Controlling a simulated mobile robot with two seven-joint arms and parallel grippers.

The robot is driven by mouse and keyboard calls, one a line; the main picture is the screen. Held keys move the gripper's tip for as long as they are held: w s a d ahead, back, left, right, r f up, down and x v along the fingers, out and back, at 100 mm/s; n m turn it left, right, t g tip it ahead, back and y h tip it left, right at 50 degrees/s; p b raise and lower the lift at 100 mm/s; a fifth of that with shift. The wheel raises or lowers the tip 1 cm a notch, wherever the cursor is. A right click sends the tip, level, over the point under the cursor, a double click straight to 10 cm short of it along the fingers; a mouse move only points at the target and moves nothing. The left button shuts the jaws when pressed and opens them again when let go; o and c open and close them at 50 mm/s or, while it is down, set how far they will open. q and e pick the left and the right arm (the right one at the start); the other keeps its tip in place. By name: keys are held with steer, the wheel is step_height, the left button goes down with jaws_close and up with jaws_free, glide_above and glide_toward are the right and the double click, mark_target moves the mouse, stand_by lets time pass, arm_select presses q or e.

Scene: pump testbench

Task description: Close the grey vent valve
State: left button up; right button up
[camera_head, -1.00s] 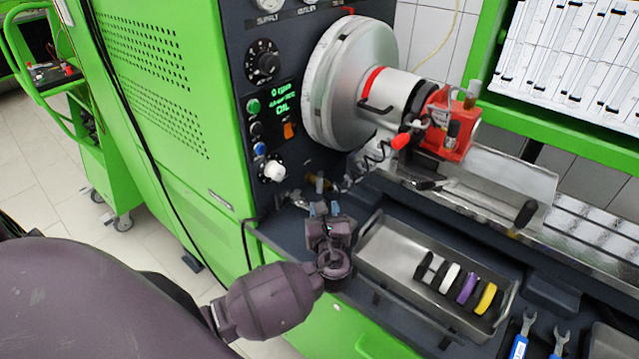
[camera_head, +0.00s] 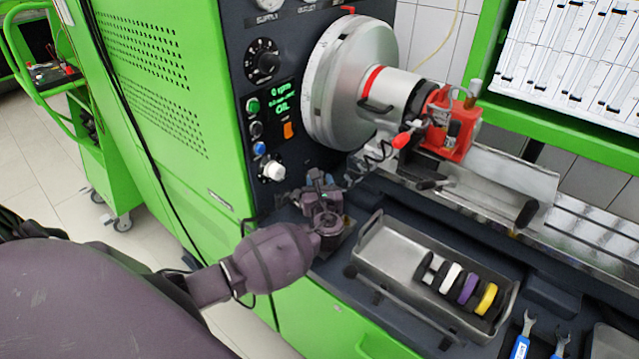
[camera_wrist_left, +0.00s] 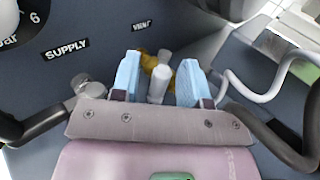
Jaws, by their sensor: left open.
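The grey vent valve (camera_wrist_left: 159,84) shows in the left wrist view as a light grey lever on a brass body (camera_wrist_left: 152,63), below the VENT label on the dark panel. My left gripper (camera_wrist_left: 160,75) has its two blue fingertips apart, one on each side of the lever. Gaps show between lever and fingers; whether either touches it is not clear. In the head view, my left gripper (camera_head: 319,180) is at the foot of the panel and hides the valve. My right gripper is not in view.
A SUPPLY label (camera_wrist_left: 66,49) and a metal fitting (camera_wrist_left: 90,88) with a dark hose are left of the vent valve. A pale hose (camera_wrist_left: 262,95) curves on the right. A metal tray (camera_head: 390,262) with coloured rings lies right of my left arm.

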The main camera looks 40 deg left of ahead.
arm_select(q)
steer(key=shift+c, duration=0.3)
jaws_close()
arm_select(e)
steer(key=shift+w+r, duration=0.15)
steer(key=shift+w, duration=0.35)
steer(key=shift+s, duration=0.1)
